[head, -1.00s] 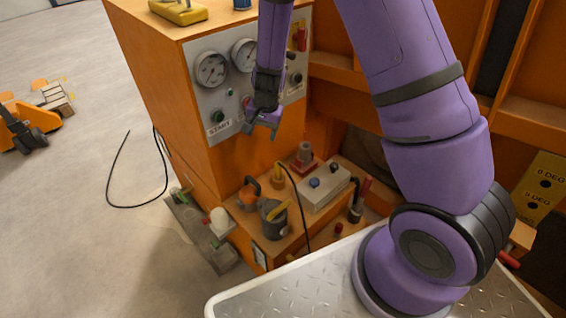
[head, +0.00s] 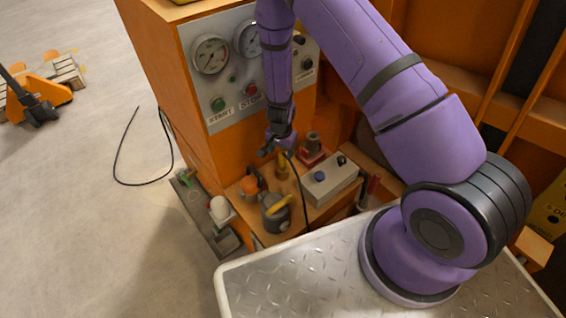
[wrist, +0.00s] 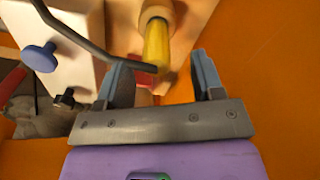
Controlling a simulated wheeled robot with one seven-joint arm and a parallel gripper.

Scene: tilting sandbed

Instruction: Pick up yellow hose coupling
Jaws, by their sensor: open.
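The yellow hose coupling (wrist: 157,45) is a short yellow cylinder with a tan end in the wrist view. In the head view the coupling (head: 282,168) stands on the orange ledge, just below my gripper (head: 279,146). A black hose or cable runs close by it. In the wrist view my gripper (wrist: 162,74) is open, its two blue-grey fingers apart. The coupling lies ahead of the gap between them, and nothing is held. I cannot tell whether either finger touches it.
A white box (head: 330,181) with a blue knob stands right of the coupling, and a red-based part (head: 312,152) behind. A grey pot (head: 275,214) with a yellow handle and an orange item (head: 251,186) are in front. The gauge panel (head: 226,70) rises behind.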

